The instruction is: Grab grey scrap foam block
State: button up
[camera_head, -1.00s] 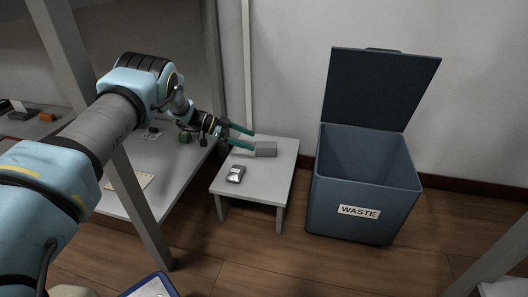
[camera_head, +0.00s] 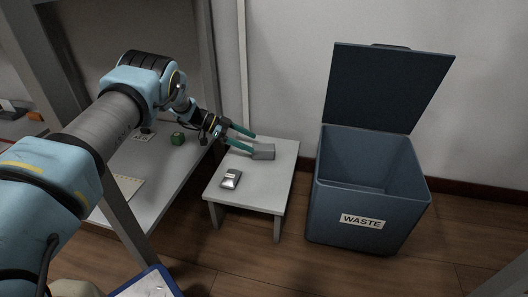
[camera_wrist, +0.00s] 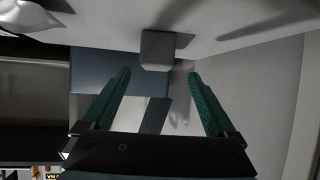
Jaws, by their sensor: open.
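The grey scrap foam block (camera_head: 263,152) lies on a small white table (camera_head: 246,186), towards its back. In the wrist view the block (camera_wrist: 158,48) shows ahead of my gripper, roughly midway between its fingers. My gripper (camera_head: 252,141) has green fingers spread apart and comes in from the left over the table. Its fingers (camera_wrist: 160,85) are open and empty in the wrist view. In the head view the fingertips are close to the block's left side; I cannot tell whether they touch it.
A silver object (camera_head: 230,179) lies on the table's front left. An open blue bin (camera_head: 368,205) marked WASTE stands to the right, lid raised.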

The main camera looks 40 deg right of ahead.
aim_at(258, 146)
jog(key=b+x, duration=0.1)
jog(key=x, duration=0.3)
jog(key=b+x, duration=0.3)
jog(key=x, duration=0.1)
jog(key=shift+s+d, duration=0.1)
jog(key=shift+s, duration=0.3)
jog(key=shift+s+d, duration=0.25)
jog(key=shift+d, duration=0.05)
jog(key=shift+c, duration=0.3)
jog(key=c, duration=1.4)
